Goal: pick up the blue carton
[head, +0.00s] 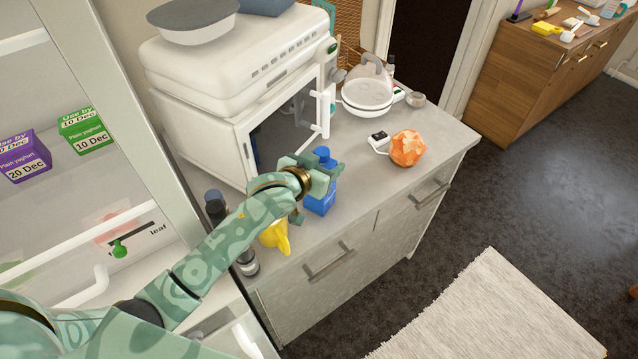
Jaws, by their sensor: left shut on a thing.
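The blue carton (321,199) stands upright, or nearly so, at the front part of the grey counter (441,134), in front of the white microwave. Its blue cap shows above my gripper. My left gripper (326,178) is shut on the blue carton from the left, around its upper part. I cannot tell whether the carton's base touches the counter. My right gripper is not in view.
A yellow object (276,237) and dark-topped bottles (217,207) stand close left of the carton. The microwave (229,143) is behind, its door open. An orange crumpled ball (407,148) lies to the right. Counter between ball and carton is clear.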

